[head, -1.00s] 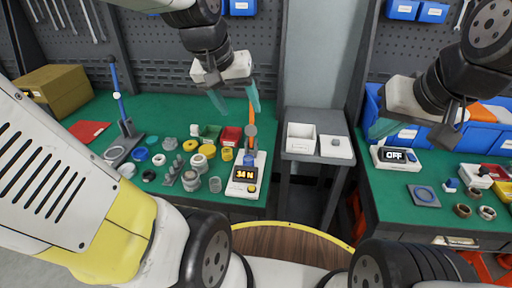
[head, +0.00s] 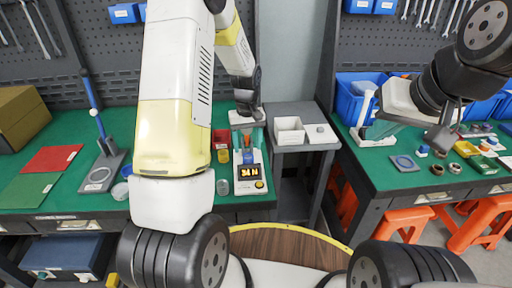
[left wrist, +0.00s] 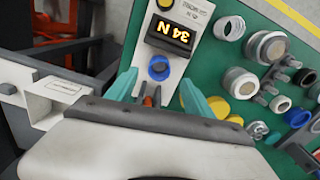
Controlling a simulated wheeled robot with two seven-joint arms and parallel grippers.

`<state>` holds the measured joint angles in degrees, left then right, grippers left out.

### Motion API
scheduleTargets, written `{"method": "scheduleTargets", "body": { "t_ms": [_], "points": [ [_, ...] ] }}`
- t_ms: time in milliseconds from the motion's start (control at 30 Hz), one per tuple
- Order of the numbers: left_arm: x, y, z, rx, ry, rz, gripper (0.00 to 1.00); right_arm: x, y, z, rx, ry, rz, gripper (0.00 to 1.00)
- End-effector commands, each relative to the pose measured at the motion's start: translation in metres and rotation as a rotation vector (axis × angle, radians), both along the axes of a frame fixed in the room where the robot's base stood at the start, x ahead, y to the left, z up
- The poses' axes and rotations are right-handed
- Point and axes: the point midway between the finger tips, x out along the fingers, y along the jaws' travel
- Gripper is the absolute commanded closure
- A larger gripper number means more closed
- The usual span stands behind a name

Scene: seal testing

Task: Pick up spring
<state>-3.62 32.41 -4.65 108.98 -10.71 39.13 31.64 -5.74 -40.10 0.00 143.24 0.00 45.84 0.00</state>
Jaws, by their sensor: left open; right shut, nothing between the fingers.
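A tester with a lit display reading 34 N (head: 250,172) stands at the right end of the left green bench. My left gripper (head: 246,138) is over its back part, open, pointing down. In the left wrist view its teal fingers (left wrist: 158,92) are apart, with a small orange-red piece (left wrist: 148,101) and the tester's blue round part (left wrist: 158,68) seen near the gap. A small coil-like grey piece (left wrist: 257,130), possibly the spring, lies right of the fingers; I cannot tell surely. My right gripper (head: 368,133) is shut and empty over the right bench.
Several rings and cylinders (left wrist: 240,83) crowd the bench beside the tester; my left arm hides most of them in the head view. A white open box (head: 289,131) stands on the grey side table. A blue-posted stand (head: 98,178) is further left.

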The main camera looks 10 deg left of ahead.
Motion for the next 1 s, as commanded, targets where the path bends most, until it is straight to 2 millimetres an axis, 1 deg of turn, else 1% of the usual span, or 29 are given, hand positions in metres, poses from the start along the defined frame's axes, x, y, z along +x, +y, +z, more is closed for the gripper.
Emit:
{"method": "scheduleTargets", "body": {
  "t_ms": [33,167,300,400,500,700,767,800,967,1000],
  "points": [
    [-0.001,0.0,-0.007,0.0,0.004,0.0,0.39,0.0,0.0,0.0,0.0,0.0,0.0,1.0],
    [-0.001,0.0,-0.022,-0.001,0.005,0.0,0.39,0.0,0.0,0.0,0.0,0.0,0.0,1.0],
    [0.0,-0.001,-0.044,-0.001,0.004,-0.001,0.39,0.0,0.0,0.0,0.0,0.0,0.0,1.0],
    [0.0,-0.001,-0.055,-0.001,0.003,-0.001,0.39,0.0,0.0,0.0,0.0,0.0,0.0,1.0],
    [0.001,-0.001,-0.06,-0.001,0.001,-0.001,0.39,0.0,0.0,0.0,0.0,0.0,0.0,1.0],
    [0.001,-0.001,-0.06,-0.001,0.0,-0.001,0.39,0.0,0.0,0.0,0.0,0.0,0.0,1.0],
    [0.001,-0.001,-0.06,-0.001,0.0,-0.001,0.51,0.0,0.0,0.0,0.0,0.0,0.0,1.0],
    [0.001,-0.001,-0.06,-0.001,0.0,-0.001,0.59,0.0,0.0,0.0,0.0,0.0,0.0,1.0],
    [0.001,-0.001,-0.06,-0.001,0.0,-0.001,0.9,0.0,0.0,0.0,0.0,0.0,0.0,1.0],
    [0.001,-0.001,-0.06,-0.001,0.0,-0.001,0.98,0.0,0.0,0.0,0.0,0.0,0.0,1.0]
  ]
}}
